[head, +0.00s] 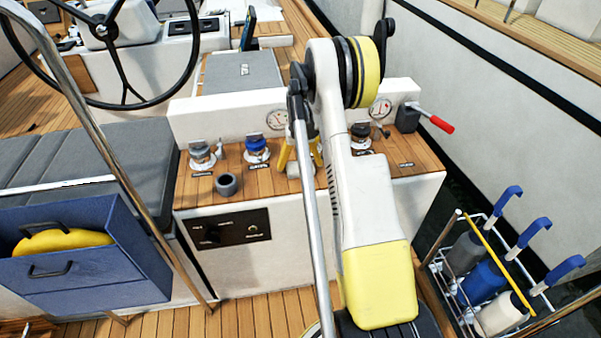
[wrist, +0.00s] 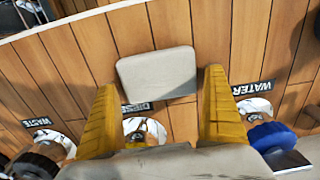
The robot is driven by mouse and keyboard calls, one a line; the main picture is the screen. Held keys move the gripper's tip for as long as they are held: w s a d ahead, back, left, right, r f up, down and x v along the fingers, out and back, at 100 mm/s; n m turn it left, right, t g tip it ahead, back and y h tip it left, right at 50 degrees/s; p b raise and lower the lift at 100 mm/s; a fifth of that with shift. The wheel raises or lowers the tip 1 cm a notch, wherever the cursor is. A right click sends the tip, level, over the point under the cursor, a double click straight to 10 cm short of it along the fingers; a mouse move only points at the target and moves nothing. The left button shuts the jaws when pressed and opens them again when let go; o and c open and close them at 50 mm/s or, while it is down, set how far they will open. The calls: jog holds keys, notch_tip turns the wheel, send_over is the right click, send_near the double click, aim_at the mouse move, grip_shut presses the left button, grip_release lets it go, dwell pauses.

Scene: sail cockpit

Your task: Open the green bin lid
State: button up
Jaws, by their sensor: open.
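No green bin or green lid shows in either view. My gripper (head: 303,158) is over the wooden top of the white console (head: 285,255), partly hidden behind my arm in the head view. In the wrist view its two yellow fingers (wrist: 160,82) are spread apart over the planks. A pale grey block (wrist: 156,73) lies on the wood between and just beyond the fingertips. I cannot tell whether the fingers touch it. The DIESEL label (wrist: 138,107) and a shiny deck fitting (wrist: 145,129) show between the fingers.
A blue cap (head: 257,147) and a grey cap (head: 201,153) stand on the console, with a black cup (head: 226,184). A red-handled lever (head: 436,123) sticks out right. A bottle rack (head: 482,300) stands right, an open blue drawer (head: 85,263) left.

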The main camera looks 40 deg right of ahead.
jog(key=shift+r, duration=0.1)
jog(key=c, duration=1)
jog(key=shift+c, duration=0.2)
